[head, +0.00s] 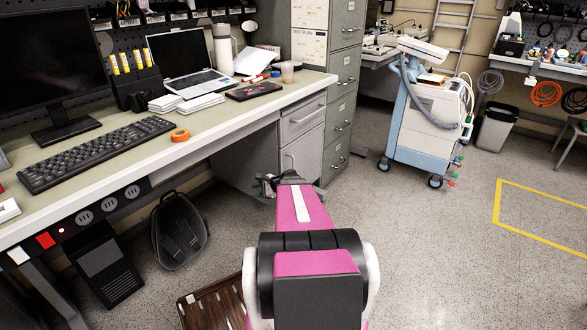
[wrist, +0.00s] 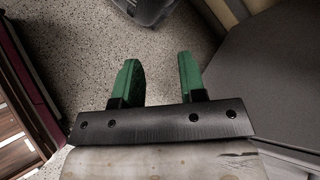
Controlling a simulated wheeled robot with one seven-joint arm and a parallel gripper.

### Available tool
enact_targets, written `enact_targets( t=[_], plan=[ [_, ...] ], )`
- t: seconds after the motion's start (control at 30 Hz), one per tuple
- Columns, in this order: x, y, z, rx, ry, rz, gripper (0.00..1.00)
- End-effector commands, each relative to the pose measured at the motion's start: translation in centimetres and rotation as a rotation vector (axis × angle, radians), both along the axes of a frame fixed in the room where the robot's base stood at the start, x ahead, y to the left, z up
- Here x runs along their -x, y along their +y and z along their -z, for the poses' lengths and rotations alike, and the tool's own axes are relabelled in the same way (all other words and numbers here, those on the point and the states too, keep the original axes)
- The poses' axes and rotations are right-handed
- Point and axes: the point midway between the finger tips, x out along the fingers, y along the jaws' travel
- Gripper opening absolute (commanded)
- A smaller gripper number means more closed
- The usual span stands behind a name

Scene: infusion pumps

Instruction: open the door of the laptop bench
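The laptop bench (head: 225,105) runs along the left of the head view, with an open laptop (head: 188,70) on top. Under its right end is a grey cabinet with a drawer (head: 303,121) above a door (head: 309,155). The door looks shut, and a pale handle (head: 290,162) shows on its left part. My arm hides the door's lower part. My gripper (head: 267,184) is low in front of the cabinet, left of the handle in the picture. In the wrist view its green fingers (wrist: 160,80) are apart with only floor between them.
A dark backpack (head: 180,230) and a black computer case (head: 103,265) stand under the bench. A grey filing cabinet (head: 342,100) adjoins the bench. Floor to the right is clear up to a medical cart (head: 425,125).

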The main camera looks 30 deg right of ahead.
Motion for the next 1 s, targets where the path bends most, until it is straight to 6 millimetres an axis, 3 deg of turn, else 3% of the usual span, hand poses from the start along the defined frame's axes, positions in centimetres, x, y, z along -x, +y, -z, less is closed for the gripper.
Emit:
enact_targets(
  t=[0.03,0.3,0.4,0.5,0.6,0.73,1.0],
  plan=[
    [-0.8,-3.0,0.6,-0.081,-0.001,0.092,0.38],
    [-1.4,-17.6,1.3,-0.543,-0.048,0.529,0.38],
    [-0.8,-21.8,1.6,-0.676,-0.072,0.635,0.38],
    [-0.1,-24.7,1.7,-0.770,-0.093,0.705,0.38],
    [0.3,-26.4,1.8,-0.822,-0.104,0.743,0.38],
    [-0.1,-26.8,1.8,-0.844,-0.110,0.756,0.38],
    [-4.3,-26.0,1.8,-0.842,-0.111,0.752,0.38]
  ],
)
